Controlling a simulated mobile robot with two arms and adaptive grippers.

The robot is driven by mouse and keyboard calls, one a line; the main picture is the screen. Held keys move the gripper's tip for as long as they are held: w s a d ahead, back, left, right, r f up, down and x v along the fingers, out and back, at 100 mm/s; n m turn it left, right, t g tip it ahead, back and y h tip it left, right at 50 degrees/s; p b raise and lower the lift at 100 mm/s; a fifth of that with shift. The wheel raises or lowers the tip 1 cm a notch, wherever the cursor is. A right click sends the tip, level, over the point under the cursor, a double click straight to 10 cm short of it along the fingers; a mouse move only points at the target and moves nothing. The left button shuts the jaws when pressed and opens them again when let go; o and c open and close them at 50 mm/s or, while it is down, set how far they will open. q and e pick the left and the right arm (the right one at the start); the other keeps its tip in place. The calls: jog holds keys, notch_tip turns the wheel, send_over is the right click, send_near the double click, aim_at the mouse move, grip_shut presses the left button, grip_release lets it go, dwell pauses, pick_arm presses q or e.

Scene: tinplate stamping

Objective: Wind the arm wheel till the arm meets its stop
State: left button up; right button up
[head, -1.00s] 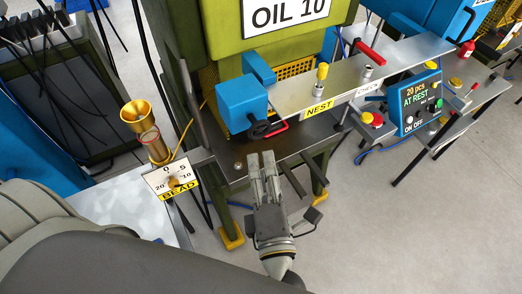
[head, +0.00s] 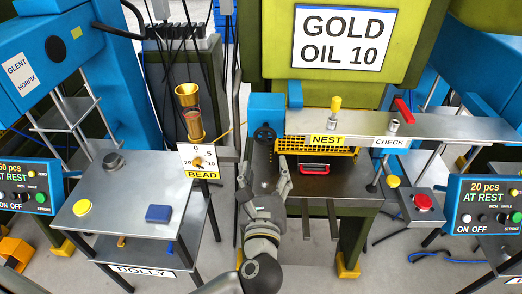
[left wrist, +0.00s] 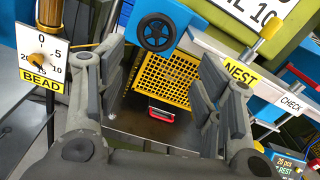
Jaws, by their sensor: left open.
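The arm wheel (head: 264,132) is a dark handwheel on the front of a blue box (head: 266,107), left of the NEST label. In the left wrist view the wheel (left wrist: 156,32) shows whole, with several spokes, beyond my fingers near the top. My right gripper is not in view.
A yellow mesh guard (head: 318,149) and a red-handled part (head: 314,168) lie right of the gripper. The BEAD dial (head: 198,161) and brass funnel (head: 187,95) stand close on the left. The metal NEST/CHECK bar (head: 440,126) runs rightward. The dolly table (head: 120,215) is at left.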

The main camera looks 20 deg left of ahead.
aim_at(265, 139)
pick_arm(q)
jog(key=p+x, duration=0.1)
jog(key=x, duration=0.2)
jog(key=a+p+x, duration=0.1)
jog(key=x, duration=0.2)
jog(key=shift+s+p, duration=0.1)
jog(key=shift+p, duration=0.2)
jog(key=x, duration=0.1)
jog(key=p+x, duration=0.1)
jog(key=x, duration=0.1)
jog(key=shift+w+d, duration=0.25)
jog(key=shift+p+x, duration=0.45)
jog(key=shift+x, duration=0.5)
jog(key=shift+s+a+f, duration=0.1)
jog(key=shift+f, duration=0.1)
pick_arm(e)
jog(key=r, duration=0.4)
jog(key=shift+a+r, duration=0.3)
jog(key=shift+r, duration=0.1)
pick_arm(q)
jog(key=shift+c, duration=0.4)
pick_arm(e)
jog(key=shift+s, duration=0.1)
pick_arm(q)
jog(key=c, duration=0.5)
jog(key=shift+c, duration=0.8)
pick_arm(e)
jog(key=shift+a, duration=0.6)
